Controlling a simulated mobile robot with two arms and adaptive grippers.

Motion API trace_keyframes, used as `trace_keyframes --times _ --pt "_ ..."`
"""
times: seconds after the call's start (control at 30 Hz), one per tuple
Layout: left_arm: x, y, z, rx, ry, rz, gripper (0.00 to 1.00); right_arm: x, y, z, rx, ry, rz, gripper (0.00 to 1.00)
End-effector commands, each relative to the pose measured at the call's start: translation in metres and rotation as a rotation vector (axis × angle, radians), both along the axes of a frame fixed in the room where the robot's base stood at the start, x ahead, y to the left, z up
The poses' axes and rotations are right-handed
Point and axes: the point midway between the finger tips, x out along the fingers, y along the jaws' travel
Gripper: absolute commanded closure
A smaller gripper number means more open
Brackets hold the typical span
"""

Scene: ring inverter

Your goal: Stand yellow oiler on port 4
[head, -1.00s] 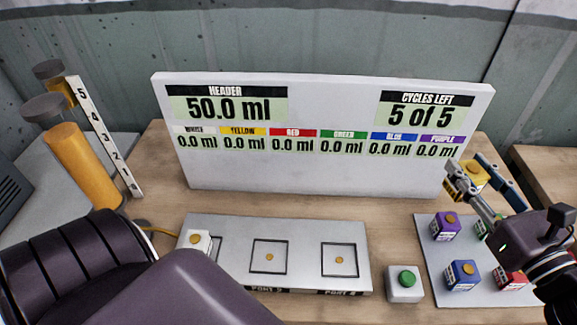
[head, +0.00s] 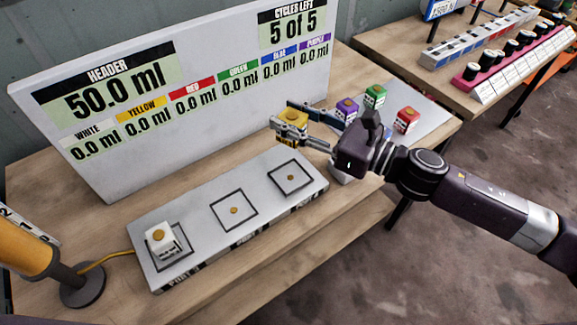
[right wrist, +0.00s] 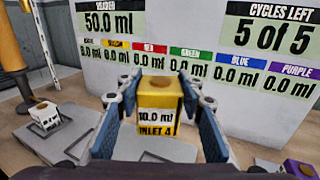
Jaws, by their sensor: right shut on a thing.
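The yellow oiler (head: 293,117) is a yellow block with a round brass top. In the right wrist view the yellow oiler (right wrist: 160,97) shows labels "10.0 ml" and "INLET 4", upright between both finger pads. My right gripper (head: 296,122) is shut on it and holds it above the bench, behind and close to the right end of the grey port slab (head: 205,250). The rightmost port, port 4 (head: 291,178), is an empty black square with a brass dot. My left gripper is out of view.
A white oiler (head: 163,241) stands on the leftmost port; the middle port (head: 234,210) is empty. Purple (head: 346,108), green (head: 375,96) and red (head: 407,120) oilers stand on the right tray. The display board (head: 190,90) rises behind the slab.

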Motion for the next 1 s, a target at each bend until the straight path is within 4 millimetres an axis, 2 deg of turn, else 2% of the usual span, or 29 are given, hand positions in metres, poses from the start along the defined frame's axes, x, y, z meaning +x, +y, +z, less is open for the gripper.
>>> trace_keyframes --times 0.03,0.1,0.3,0.53,0.8,1.0 --pt "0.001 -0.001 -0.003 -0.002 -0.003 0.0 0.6 0.0 0.001 -0.017 0.003 0.007 0.0 0.91" --pt "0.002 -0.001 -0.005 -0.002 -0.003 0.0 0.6 -0.001 0.001 -0.034 0.004 0.009 -0.001 0.91" --pt "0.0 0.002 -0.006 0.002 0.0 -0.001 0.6 0.0 0.001 -0.078 0.003 0.004 -0.001 0.91" --pt "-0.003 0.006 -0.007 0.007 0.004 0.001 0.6 0.0 0.0 -0.098 0.001 0.0 0.0 0.91" --pt "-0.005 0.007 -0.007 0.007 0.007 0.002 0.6 0.0 0.001 -0.135 0.002 0.001 0.0 0.91" --pt "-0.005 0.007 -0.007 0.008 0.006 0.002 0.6 0.0 0.001 -0.137 0.001 -0.002 0.001 0.91"
